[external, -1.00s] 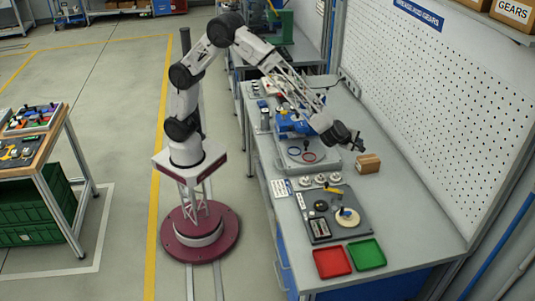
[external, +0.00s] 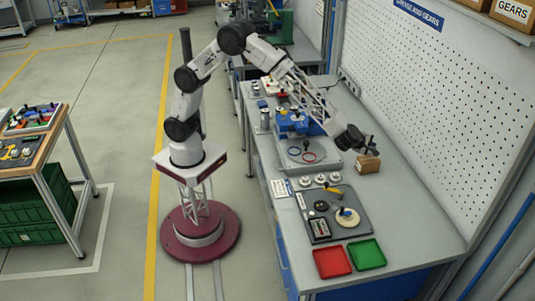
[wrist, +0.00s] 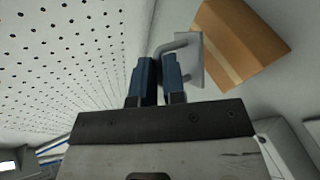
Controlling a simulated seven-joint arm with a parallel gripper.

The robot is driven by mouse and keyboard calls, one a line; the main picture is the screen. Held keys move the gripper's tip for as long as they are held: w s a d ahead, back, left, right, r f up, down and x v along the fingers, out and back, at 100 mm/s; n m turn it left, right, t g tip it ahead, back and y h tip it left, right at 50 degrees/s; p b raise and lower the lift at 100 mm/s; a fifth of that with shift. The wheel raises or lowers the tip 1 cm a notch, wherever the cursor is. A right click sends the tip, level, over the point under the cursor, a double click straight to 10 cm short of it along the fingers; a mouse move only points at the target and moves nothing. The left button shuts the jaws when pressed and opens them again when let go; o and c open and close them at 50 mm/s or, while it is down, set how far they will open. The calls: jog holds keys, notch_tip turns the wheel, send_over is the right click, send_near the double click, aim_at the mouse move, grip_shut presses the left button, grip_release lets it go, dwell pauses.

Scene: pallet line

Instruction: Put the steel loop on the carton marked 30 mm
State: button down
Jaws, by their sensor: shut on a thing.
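The brown carton (external: 368,165) stands on the bench, towards the pegboard. In the wrist view the carton (wrist: 240,42) shows at upper right with a pale tape strip; I cannot read any mark on it. My gripper (external: 368,147) is just above or beside the carton in the external view. In the wrist view the blue fingers of my gripper (wrist: 158,68) are shut on a light grey bent rod with a flat plate, which looks like the steel loop (wrist: 190,60). The loop's plate overlaps the carton's left edge in that view; I cannot tell whether they touch.
The pegboard (external: 435,90) rises behind the bench. A grey tray with coloured rings (external: 308,157) lies left of the carton. A dark tool board (external: 335,213), a red tray (external: 332,262) and a green tray (external: 367,254) are nearer the front. Bare bench (external: 420,215) lies right of the carton.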

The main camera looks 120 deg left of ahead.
aim_at(369, 153)
jog(key=shift+f, duration=1.7)
jog(key=shift+f, duration=0.1)
jog(key=c, duration=1.2)
grip_release()
jog(key=shift+v, duration=0.9)
jog(key=v, duration=1)
jog(key=shift+r, duration=0.25)
jog(key=shift+s, duration=0.1)
